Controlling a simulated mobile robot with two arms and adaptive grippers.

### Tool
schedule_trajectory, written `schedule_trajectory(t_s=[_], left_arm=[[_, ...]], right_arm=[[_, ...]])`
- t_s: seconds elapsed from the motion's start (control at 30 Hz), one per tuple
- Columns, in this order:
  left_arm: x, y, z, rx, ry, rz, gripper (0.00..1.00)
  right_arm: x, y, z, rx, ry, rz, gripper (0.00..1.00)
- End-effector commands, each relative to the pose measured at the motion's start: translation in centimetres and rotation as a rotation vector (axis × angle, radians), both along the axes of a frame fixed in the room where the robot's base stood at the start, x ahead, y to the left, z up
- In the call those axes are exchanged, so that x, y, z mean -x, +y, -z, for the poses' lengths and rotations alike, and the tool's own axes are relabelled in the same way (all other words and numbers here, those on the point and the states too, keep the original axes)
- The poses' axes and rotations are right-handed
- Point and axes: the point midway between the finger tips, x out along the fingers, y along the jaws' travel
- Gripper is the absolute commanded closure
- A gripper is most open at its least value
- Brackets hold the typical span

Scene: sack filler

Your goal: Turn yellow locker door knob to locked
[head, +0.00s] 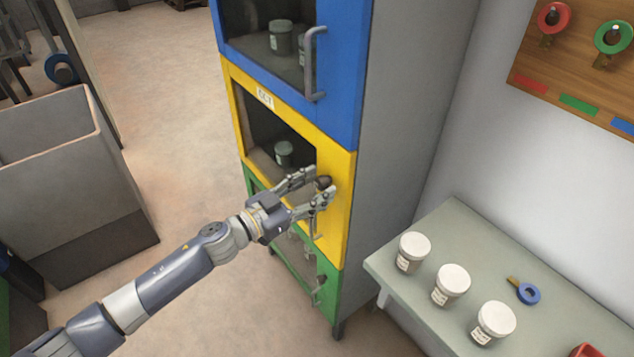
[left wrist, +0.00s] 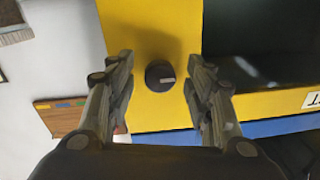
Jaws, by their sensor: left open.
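The yellow locker door (head: 336,212) is the middle one of a stack, between a blue and a green door, and looks closed. Its dark round knob (head: 323,182) sits on the right part of the yellow frame. In the left wrist view the knob (left wrist: 160,76) shows a light mark on its face, pointing sideways to the right. My left gripper (head: 322,184) is open, with one finger on each side of the knob. In the wrist view the fingers (left wrist: 158,80) stand apart from it with gaps on both sides. My right gripper is not in view.
The blue door (head: 342,60) above and the green door (head: 327,290) below have grey handles. A grey-green table (head: 456,222) at right holds several white-lidded jars and a blue-ringed key (head: 527,293). A grey bin (head: 60,160) stands left. Floor between is clear.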

Motion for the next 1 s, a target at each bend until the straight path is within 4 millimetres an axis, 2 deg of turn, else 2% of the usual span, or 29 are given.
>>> schedule_trajectory(t_s=[0.1,0.4,0.6,1.0], left_arm=[[-0.5,-0.6,-0.1,-0.001,-0.001,0.0,0.52],[-0.6,-0.8,0.0,0.0,0.0,0.0,0.52],[-0.6,-0.8,0.0,0.0,0.0,0.0,0.97],[-0.6,-0.8,0.0,-0.025,-0.034,-0.001,0.97]], right_arm=[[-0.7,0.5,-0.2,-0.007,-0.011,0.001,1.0],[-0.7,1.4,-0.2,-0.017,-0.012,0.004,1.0],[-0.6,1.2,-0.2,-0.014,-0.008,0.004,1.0],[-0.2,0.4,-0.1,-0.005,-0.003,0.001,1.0]])
